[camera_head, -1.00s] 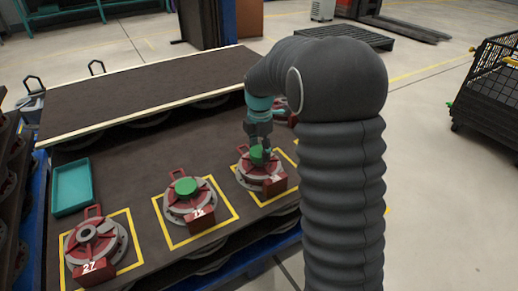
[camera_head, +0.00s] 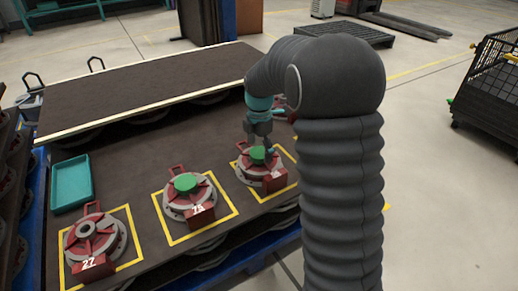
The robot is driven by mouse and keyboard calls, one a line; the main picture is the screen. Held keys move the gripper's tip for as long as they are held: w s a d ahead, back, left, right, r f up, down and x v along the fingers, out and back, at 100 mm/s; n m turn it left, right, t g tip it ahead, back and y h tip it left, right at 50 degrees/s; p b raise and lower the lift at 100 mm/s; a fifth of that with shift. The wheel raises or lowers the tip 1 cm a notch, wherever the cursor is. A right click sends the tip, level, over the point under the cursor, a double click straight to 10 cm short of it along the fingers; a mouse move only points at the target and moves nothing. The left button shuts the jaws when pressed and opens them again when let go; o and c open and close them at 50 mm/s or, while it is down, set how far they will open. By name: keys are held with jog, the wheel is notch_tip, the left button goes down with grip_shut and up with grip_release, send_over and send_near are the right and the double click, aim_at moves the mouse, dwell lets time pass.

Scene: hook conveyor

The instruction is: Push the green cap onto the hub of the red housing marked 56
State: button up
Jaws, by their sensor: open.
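The right red housing (camera_head: 277,181) sits on a grey round flange in a yellow square, partly behind my arm. The number on its front block is too small to read. A green cap (camera_head: 257,154) sits at its centre, over the hub; I cannot tell how far down it is seated. My gripper (camera_head: 261,147) is open, just above and beside this cap, with its fingers apart. Whether a finger touches the cap cannot be told.
The middle red housing (camera_head: 200,215) also has a green cap (camera_head: 186,183). The left housing (camera_head: 92,265), marked 27, shows a bare grey hub. A teal tray (camera_head: 71,184) lies empty at the left. A raised dark belt (camera_head: 150,85) with a pale edge runs behind.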

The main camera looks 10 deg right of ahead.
jog(key=shift+r, duration=0.15)
notch_tip(320, 180, up, 12)
jog(key=f+m, duration=0.1)
jog(key=m, duration=0.2)
jog(key=s+f+m+p, duration=0.1)
jog(key=s+f+m, duration=0.1)
jog(key=s+m, duration=0.7)
jog(key=s+r+m+t+p, duration=0.2)
jog(key=s+r+m+p, duration=0.2)
jog(key=s, duration=0.6)
jog(key=s+r+m+t+p, duration=0.3)
jog(key=s+r+m+p, duration=0.2)
jog(key=s+r, duration=0.3)
jog(key=shift+s+r+m+t, duration=0.3)
jog(key=shift+s+r, duration=0.05)
jog(key=shift+s, duration=1.35)
